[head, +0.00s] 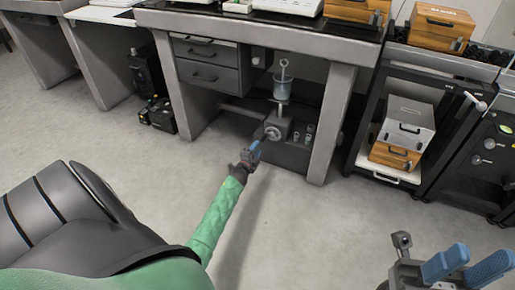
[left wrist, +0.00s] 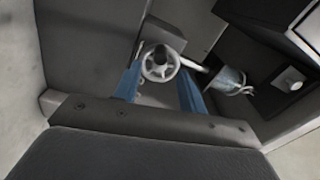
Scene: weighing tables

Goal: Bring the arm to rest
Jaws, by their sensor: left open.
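My left arm, in a green sleeve, reaches in the head view toward the underside of the middle table. Its left gripper (head: 256,150) is in front of a grey box with a small handwheel (head: 273,132). In the left wrist view the blue fingers of the left gripper (left wrist: 160,76) are apart, with the handwheel (left wrist: 160,64) showing beyond and between them. I see nothing held; whether a finger touches the wheel I cannot tell. My right gripper (head: 476,260) is at the lower right of the head view, its blue fingers apart and nothing between them.
The middle table (head: 270,33) has legs either side of the arm. A clear container (head: 282,90) with a ringed rod stands above the wheel box. Drawers (head: 206,66) are to its left. A cart (head: 383,175) holding cases is right. The floor in front is free.

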